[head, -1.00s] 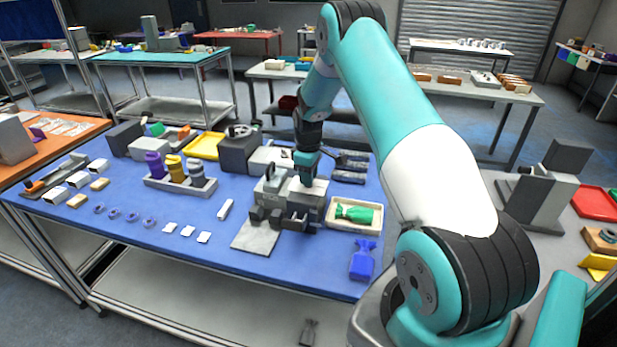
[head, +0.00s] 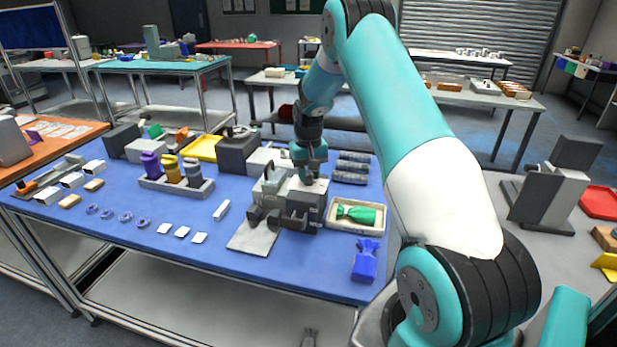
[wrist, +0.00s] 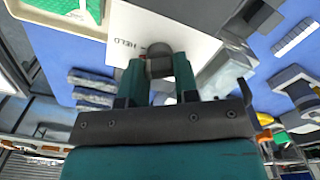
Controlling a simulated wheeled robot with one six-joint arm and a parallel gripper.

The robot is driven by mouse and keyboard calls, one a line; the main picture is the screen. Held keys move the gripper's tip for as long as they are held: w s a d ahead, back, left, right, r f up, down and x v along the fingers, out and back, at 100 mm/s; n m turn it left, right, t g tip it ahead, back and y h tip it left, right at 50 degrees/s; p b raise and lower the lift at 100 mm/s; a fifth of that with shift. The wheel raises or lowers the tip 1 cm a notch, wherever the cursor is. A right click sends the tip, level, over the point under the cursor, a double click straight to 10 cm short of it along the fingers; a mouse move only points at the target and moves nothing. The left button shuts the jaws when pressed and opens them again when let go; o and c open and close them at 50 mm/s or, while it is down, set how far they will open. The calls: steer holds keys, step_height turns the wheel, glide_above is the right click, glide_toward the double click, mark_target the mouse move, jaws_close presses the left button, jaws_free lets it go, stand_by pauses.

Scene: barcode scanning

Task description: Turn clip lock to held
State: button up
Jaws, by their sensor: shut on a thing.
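The clip lock is a dark grey knob (wrist: 158,64) on a white top plate (wrist: 128,28) in the wrist view. The word HELD is printed on the plate beside it, with a small mark near the knob. My gripper (wrist: 160,72) has its two teal fingers shut on the knob, one on each side. In the head view my gripper (head: 309,172) points down onto the top of the grey fixture (head: 298,190), toward its right side. The knob itself is mostly hidden there by the fingers.
A tray with a green bottle-shaped piece (head: 357,214) lies right of the fixture, with a blue piece (head: 366,262) in front of it. A grey plate (head: 253,237) lies at the front left. A caddy (head: 178,187) with purple and yellow containers stands farther left on the blue table.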

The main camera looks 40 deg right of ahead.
steer(key=m+b, duration=0.1)
steer(key=m, duration=0.5)
steer(key=shift+m+b, duration=0.3)
stand_by(0.4)
steer(key=o, duration=0.9)
step_height(320, 180, up, 18)
steer(key=b, duration=0.3)
steer(key=shift+f, duration=0.25)
